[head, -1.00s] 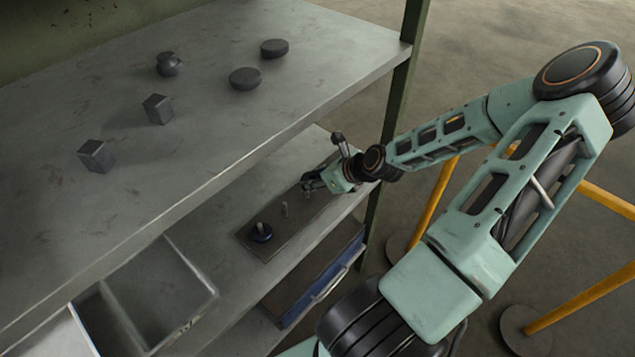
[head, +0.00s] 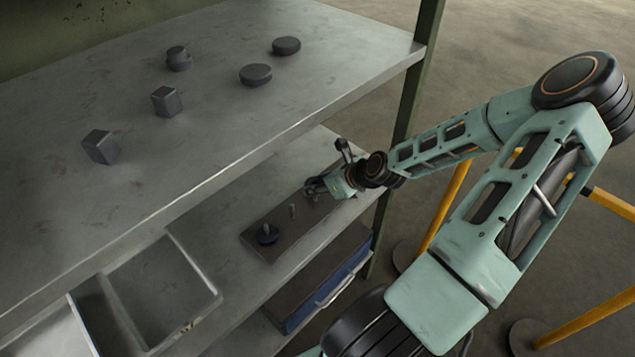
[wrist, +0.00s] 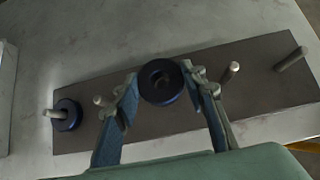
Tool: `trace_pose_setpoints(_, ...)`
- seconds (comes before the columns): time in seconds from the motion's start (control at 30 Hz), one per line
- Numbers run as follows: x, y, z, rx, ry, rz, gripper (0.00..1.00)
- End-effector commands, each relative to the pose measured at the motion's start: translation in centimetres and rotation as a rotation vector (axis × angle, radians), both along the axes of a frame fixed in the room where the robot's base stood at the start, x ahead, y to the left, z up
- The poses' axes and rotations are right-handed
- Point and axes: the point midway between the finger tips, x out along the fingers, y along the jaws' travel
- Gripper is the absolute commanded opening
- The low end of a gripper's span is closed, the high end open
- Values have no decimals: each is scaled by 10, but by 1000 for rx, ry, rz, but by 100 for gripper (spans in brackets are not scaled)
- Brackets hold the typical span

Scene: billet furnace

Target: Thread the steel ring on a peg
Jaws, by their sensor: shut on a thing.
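My gripper (wrist: 164,96) is shut on a dark round ring (wrist: 146,92), held flat between the two fingertips above the peg board. In the head view my gripper (head: 316,188) is over the far part of the board (head: 262,250). Upright metal pegs stand on the board: one peg (wrist: 101,101) just left of the left finger, one peg (wrist: 231,71) right of the right finger, one peg (wrist: 291,59) at the far right. A dark blue ring (wrist: 68,117) sits around the leftmost peg (wrist: 53,113). Whether a peg lies under the held ring is hidden.
The board lies on a lower shelf under a grey upper shelf (head: 220,130) holding several dark blocks and discs. A grey bin (head: 165,290) stands at left, a blue drawer (head: 320,290) below. A green post (head: 410,120) rises close behind my wrist. Yellow barriers (head: 440,215) stand at right.

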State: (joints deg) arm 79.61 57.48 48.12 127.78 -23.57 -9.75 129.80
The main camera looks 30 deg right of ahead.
Motion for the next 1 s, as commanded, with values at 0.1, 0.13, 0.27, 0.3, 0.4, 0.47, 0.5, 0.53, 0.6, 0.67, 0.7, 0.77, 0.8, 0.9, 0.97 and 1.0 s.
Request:
trace_pose_setpoints(0.1, 1, 0, 0, -1, -1, 0, 2)
trace_pose_setpoints(0.13, 1, 0, 0, -1, -1, 0, 2)
trace_pose_setpoints(0.27, 1, 0, 0, -1, -1, 0, 2)
trace_pose_setpoints(0.3, 1, 0, 0, -1, -1, 0, 2)
trace_pose_setpoints(0.4, 1, 0, 0, -1, -1, 0, 45)
trace_pose_setpoints(0.47, 1, 0, 0, -1, -1, 0, 52)
trace_pose_setpoints(0.5, 1, 0, 0, -1, -1, 0, 56)
trace_pose_setpoints(0.53, 0, 0, 0, -1, -1, 0, 59)
trace_pose_setpoints(0.6, 0, 0, -1, -1, -1, 0, 59)
trace_pose_setpoints(0.67, 0, 0, -1, -1, 0, 0, 59)
trace_pose_setpoints(0.7, 0, 0, -1, -1, 0, 0, 59)
trace_pose_setpoints(0.77, 0, 0, -1, 0, 1, 0, 59)
trace_pose_setpoints(0.8, -1, 0, -1, 0, 1, 0, 59)
trace_pose_setpoints(0.9, -2, -1, 1, -1, 0, -1, 59)
trace_pose_setpoints(0.97, -5, -3, 4, -1, 0, -2, 59)
trace_pose_setpoints(1.0, -8, -4, 7, -1, 1, -4, 59)
